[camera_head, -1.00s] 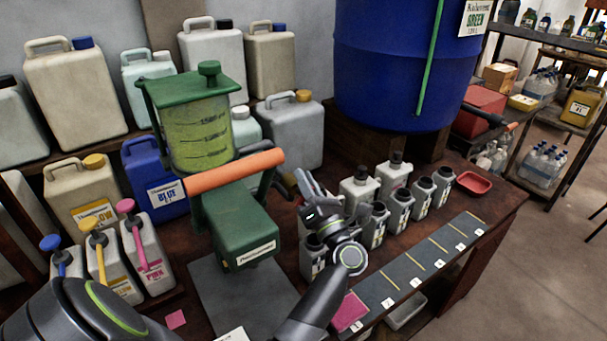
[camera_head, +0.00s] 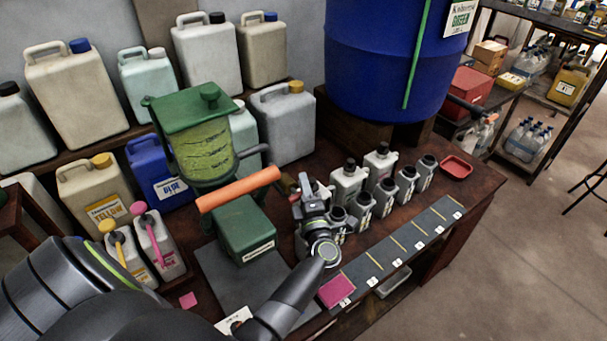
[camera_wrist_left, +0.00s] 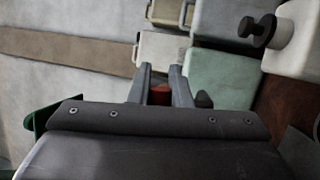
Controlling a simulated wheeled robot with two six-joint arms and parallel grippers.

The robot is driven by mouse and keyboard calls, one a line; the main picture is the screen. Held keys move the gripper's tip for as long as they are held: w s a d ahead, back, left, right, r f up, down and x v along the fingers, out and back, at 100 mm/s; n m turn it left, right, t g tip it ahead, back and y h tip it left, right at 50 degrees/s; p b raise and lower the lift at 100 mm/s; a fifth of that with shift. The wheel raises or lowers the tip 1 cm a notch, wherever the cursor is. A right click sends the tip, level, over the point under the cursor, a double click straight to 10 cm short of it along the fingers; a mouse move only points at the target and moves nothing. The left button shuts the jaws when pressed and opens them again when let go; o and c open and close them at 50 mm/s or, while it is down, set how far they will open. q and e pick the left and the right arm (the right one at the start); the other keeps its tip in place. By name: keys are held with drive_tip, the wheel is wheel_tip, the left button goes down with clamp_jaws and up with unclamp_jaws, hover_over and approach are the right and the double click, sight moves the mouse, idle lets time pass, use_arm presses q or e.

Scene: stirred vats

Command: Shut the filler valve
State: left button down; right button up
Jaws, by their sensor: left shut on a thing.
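The green filler (camera_head: 243,228) stands on the bench, with a clear yellow-green tank (camera_head: 204,150) on top and an orange bar handle (camera_head: 240,188) across its front. A short grey bar (camera_head: 252,151) sticks out at the tank's right. My left gripper (camera_head: 305,188) is just right of the orange handle, beside the small bottles. In the left wrist view its two fingers (camera_wrist_left: 161,88) are closed around a small red piece (camera_wrist_left: 160,95). The wrist hides most of that piece, and I cannot tell how it joins the filler. My right gripper is not in view.
Grey bottles (camera_head: 349,183) stand close to the right of my left gripper. A numbered dark strip (camera_head: 397,246) and a pink pad (camera_head: 337,290) lie in front. Jugs (camera_head: 70,92) line the back wall. A blue drum (camera_head: 385,65) stands behind the bottles.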

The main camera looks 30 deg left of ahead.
use_arm(q)
drive_tip(key=shift+m+p, duration=0.55)
drive_tip(key=shift+m, duration=0.05)
drive_tip(key=shift+f+h, duration=0.1)
drive_tip(key=shift+h, duration=0.2)
drive_tip(key=c, duration=1.3)
unclamp_jaws()
drive_tip(key=shift+c, duration=0.2)
drive_tip(key=shift+d+f, duration=0.1)
